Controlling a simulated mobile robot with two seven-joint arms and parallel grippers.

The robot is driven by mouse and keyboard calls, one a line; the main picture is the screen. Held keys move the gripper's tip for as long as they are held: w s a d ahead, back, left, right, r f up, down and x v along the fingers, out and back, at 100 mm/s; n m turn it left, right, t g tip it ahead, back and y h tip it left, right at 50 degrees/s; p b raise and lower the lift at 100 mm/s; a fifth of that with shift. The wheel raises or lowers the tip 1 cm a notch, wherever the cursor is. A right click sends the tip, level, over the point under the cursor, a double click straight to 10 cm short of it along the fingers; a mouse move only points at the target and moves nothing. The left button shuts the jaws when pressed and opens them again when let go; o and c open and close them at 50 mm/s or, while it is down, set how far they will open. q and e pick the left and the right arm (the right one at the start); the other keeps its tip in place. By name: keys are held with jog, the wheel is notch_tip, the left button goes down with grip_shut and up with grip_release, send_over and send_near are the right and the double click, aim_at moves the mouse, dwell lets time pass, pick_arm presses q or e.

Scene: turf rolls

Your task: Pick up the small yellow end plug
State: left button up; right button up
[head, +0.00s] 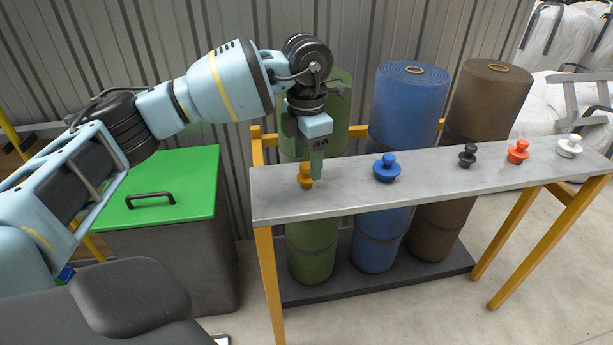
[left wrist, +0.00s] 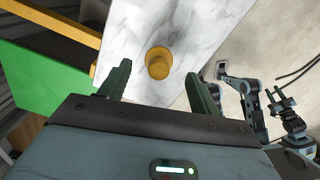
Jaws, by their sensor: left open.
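The small yellow end plug (head: 304,178) stands upright at the left end of the narrow grey shelf top (head: 345,195). In the left wrist view, the plug (left wrist: 158,62) shows from above as a round knob on a wider base. My left gripper (head: 317,165) points down over it, its fingers partly covering the plug's right side in the head view. In the left wrist view, the open fingers (left wrist: 158,70) stand on either side of the plug, with a gap on both sides. Nothing is held. My right gripper cannot be made out.
On the shelf to the right stand a blue plug (head: 387,170), a black plug (head: 467,156), an orange-red plug (head: 517,152) and a white plug (head: 569,147). Green (head: 312,250), blue (head: 405,105) and brown (head: 490,100) rolls stand behind. A green-lidded box (head: 190,190) stands left.

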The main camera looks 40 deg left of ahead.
aim_at(307, 165)
pick_arm(q)
jog(key=shift+w+f, duration=0.1)
jog(key=shift+f, duration=1.45)
jog(key=c, duration=1.1)
jog(key=shift+o, duration=0.2)
jog(key=shift+r, duration=0.1)
jog(key=shift+r, duration=0.5)
notch_tip(307, 165, up, 2)
jog(key=shift+r, duration=0.15)
jog(key=s+d, duration=0.3)
jog(key=d, duration=0.4)
jog(key=s+d+r, duration=0.1)
jog(key=s+d, duration=0.2)
jog(key=d, duration=0.4)
jog(key=shift+s+d+r+p, duration=0.15)
jog(key=shift+d+r+p, duration=0.1)
jog(key=shift+d+p, duration=0.05)
